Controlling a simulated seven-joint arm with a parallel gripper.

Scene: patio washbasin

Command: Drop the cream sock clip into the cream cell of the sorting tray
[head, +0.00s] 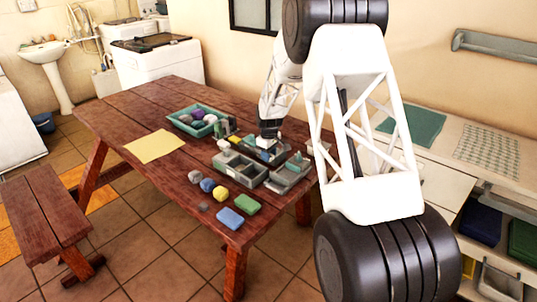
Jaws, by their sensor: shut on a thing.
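My gripper (266,147) points down over the back part of the grey sorting tray (242,173) on the red-brown table. It is shut on a small pale thing, apparently the cream sock clip (265,142); at this size clip and fingertips are hard to tell apart. The tray has several cells. The front cells look empty and dark. I cannot tell which cell is the cream one, nor the exact height of the clip above the tray.
A teal tray (183,124) of coloured balls stands behind left. A yellow sheet (154,146) lies left. Rolled balls, a blue block (231,218) and a green block (247,204) lie near the front. A smaller grey tray (291,172) stands right of the sorting tray.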

